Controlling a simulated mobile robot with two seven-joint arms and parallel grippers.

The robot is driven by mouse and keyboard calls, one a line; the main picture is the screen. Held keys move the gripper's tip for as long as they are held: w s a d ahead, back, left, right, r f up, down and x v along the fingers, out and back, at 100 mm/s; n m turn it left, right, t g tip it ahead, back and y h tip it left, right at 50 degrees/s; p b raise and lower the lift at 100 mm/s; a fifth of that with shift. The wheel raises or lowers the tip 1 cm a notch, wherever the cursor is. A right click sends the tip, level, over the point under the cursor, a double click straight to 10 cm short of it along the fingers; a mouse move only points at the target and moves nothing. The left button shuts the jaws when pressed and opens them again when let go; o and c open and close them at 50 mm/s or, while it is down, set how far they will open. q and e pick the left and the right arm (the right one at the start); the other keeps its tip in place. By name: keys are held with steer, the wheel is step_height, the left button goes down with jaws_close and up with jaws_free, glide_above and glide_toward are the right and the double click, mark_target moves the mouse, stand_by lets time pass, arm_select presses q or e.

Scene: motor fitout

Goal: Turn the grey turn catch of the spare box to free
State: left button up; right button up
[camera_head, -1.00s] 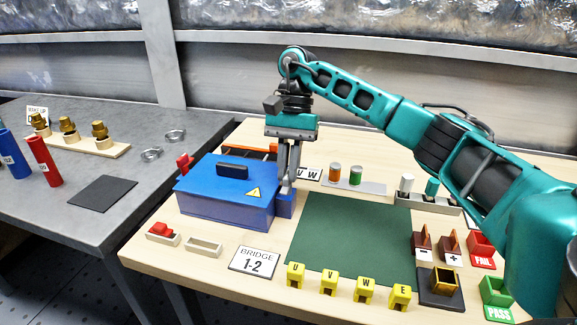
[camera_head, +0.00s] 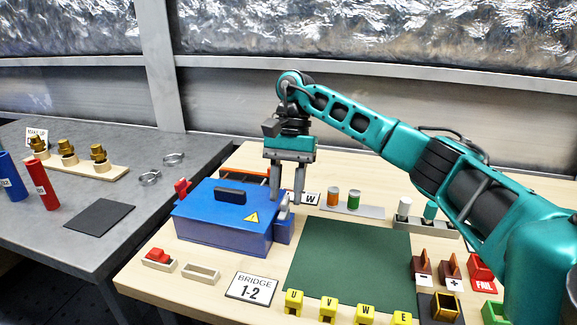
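The blue box (camera_head: 225,222), with a dark handle and a yellow warning label on its lid, stands at the left of the wooden table. A small blue block (camera_head: 284,232) sits at its right side. The grey turn catch (camera_head: 284,206) stands up from this block, slightly tilted; I cannot tell its exact turn. My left gripper is out of view.
A green mat (camera_head: 345,268) lies right of the box. Yellow lettered pieces (camera_head: 328,308) stand at its front edge. A grey tray (camera_head: 352,208) with two coloured cylinders is behind it. A red lever (camera_head: 182,187) stands at the box's left rear.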

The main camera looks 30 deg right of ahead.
arm_select(q)
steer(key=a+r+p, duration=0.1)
steer(key=p, duration=0.1)
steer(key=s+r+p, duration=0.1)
steer(key=p, duration=0.1)
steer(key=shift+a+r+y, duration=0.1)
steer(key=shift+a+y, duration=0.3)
arm_select(e)
steer(key=v, duration=1.2)
steer(key=shift+r, duration=0.2)
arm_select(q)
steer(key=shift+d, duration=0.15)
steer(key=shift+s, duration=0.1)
arm_select(e)
steer(key=shift+f, duration=0.1)
